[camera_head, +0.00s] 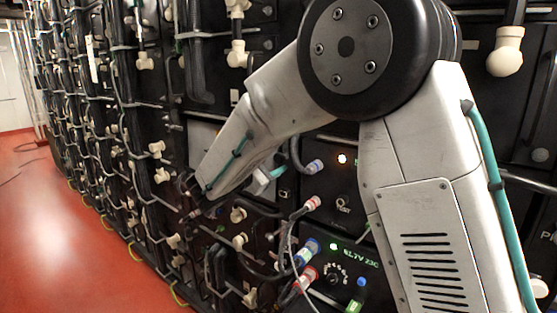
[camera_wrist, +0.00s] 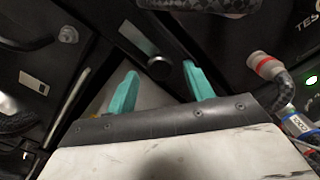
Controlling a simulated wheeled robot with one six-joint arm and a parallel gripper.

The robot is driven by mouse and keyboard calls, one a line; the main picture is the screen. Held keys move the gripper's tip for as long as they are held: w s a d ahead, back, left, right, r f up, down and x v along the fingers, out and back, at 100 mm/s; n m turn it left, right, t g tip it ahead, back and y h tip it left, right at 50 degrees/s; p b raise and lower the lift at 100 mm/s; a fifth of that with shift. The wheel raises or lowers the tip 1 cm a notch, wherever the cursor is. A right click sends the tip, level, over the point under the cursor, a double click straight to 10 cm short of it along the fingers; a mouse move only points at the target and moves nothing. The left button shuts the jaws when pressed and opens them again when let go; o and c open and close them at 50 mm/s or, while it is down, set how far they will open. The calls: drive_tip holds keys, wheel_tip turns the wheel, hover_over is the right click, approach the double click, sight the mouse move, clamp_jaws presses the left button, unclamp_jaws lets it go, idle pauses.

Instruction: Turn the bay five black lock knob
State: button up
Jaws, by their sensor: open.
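In the wrist view a round black knob (camera_wrist: 159,67) sits on a dark panel, near a short grey strip. It looks like the lock knob, but no bay number can be read beside it. My gripper (camera_wrist: 160,71) has two teal fingers spread apart, one on each side of the knob in the picture. I see no finger touching it, and the depth between them is hard to judge.
A red-collared connector (camera_wrist: 267,66) with a braided cable is right of my gripper. In the head view, blue (camera_head: 308,252) and red (camera_head: 304,277) plugs with cables jut from the wall near a panel (camera_head: 345,262) with a green light. Red floor (camera_head: 52,225) lies open at left.

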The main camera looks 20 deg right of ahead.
sight(277, 160)
drive_tip(key=shift+x, duration=1.8)
drive_tip(key=shift+c, duration=0.3)
drive_tip(key=c, duration=0.9)
